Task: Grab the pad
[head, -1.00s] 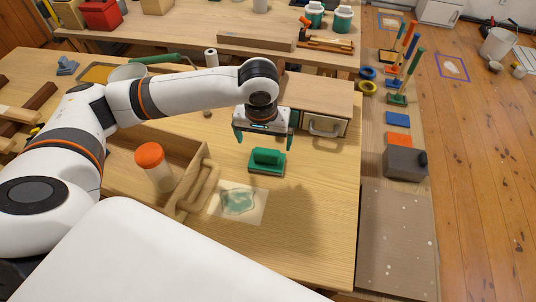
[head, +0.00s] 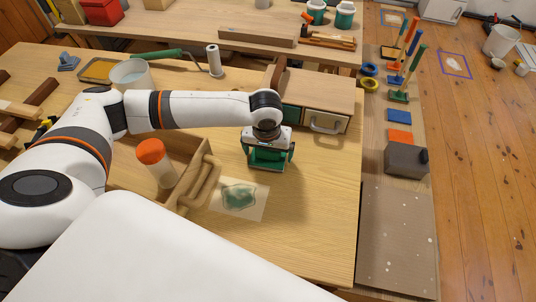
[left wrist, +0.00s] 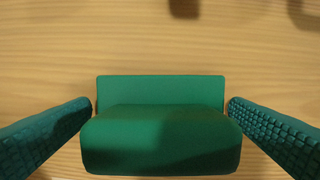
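The green pad (head: 266,166) lies on the wooden table in the head view, beyond the sheet with a green patch. In the left wrist view the pad (left wrist: 160,135) fills the lower middle, its handle toward the camera. My left gripper (head: 269,160) is directly over the pad in the head view. In the left wrist view, its two teal ridged fingers (left wrist: 160,112) stand open, one on each side of the pad. Narrow gaps seem to show between fingers and pad, so it is not clamped. My right gripper is not seen.
A small drawer cabinet (head: 322,101) stands just behind the pad. A wooden tray (head: 197,158) with an orange-capped bottle (head: 153,160) is to the left. The stained sheet (head: 239,198) lies in front. The table's right part is clear.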

